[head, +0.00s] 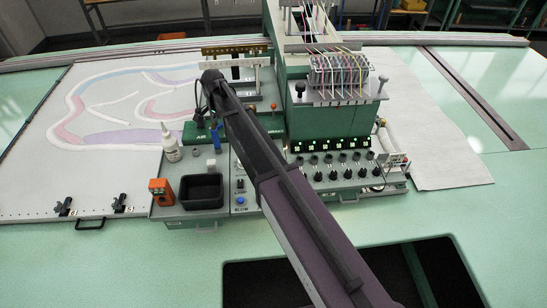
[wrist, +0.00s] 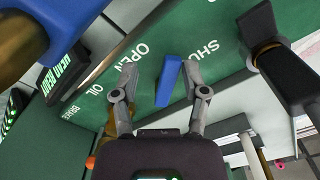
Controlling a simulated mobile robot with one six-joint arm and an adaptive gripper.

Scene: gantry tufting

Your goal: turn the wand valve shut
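A blue lever (wrist: 168,82) stands between the fingers of my gripper (wrist: 163,75) in the wrist view. It is over a green panel (wrist: 215,25) printed OPEN on the left and SHUT on the right, and its tip lies between the two words. My gripper is open, one finger on each side of the lever. The right finger is very close to the lever; I cannot tell if they touch. The left finger is clearly apart. In the head view a blue lever (head: 217,138) shows left of my arm, beside the word AIR; my gripper's fingertips are hidden there.
In the wrist view a large blue part on brass (wrist: 40,22) is close at the upper left, and a black handle (wrist: 262,25) is at the right. In the head view a white bottle (head: 170,145) and a black bin (head: 201,191) stand left of my arm.

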